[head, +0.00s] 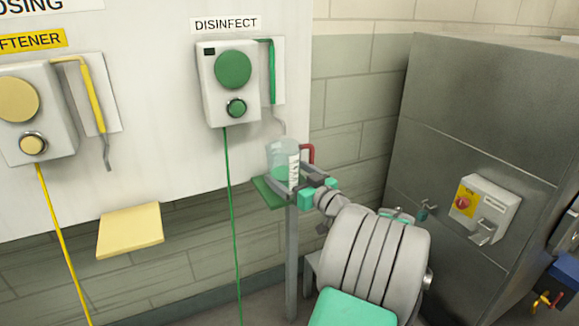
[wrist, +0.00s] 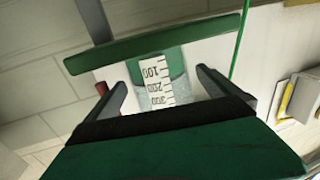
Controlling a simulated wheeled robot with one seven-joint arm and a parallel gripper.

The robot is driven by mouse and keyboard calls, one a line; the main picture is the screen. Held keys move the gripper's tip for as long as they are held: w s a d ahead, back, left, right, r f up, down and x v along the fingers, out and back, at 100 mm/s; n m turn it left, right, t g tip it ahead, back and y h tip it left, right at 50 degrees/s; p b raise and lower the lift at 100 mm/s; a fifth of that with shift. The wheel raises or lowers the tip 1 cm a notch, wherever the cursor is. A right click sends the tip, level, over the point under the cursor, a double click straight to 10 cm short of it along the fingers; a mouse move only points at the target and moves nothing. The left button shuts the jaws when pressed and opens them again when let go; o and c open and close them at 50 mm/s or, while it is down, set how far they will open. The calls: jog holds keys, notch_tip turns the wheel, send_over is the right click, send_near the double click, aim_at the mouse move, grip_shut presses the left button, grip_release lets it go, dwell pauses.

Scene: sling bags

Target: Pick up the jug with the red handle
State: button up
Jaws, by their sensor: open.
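The jug (head: 283,160) is clear, with a white scale strip, green in its lower part and a red handle (head: 308,153) on its right side. It stands upright on a small green shelf (head: 266,192) under the DISINFECT dispenser. My gripper (head: 291,184) is at the jug's front, low on its body. In the wrist view the jug (wrist: 156,80) appears between the two spread fingers of my gripper (wrist: 163,83), and the shelf (wrist: 150,48) crosses above it. The handle (wrist: 101,88) is mostly hidden by the left finger. I cannot tell whether the fingers touch the jug.
The green dispenser (head: 231,80) and its bent outlet pipe (head: 279,122) are above the jug. A yellow shelf (head: 130,230) and yellow dispenser (head: 30,110) are at left. A grey metal cabinet (head: 440,140) stands at right. A thin post (head: 292,260) is below the green shelf.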

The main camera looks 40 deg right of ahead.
jog(key=shift+w, duration=0.3)
jog(key=shift+s, duration=0.1)
jog(key=c, duration=1.6)
jog(key=shift+c, duration=0.8)
jog(key=shift+r, duration=0.15)
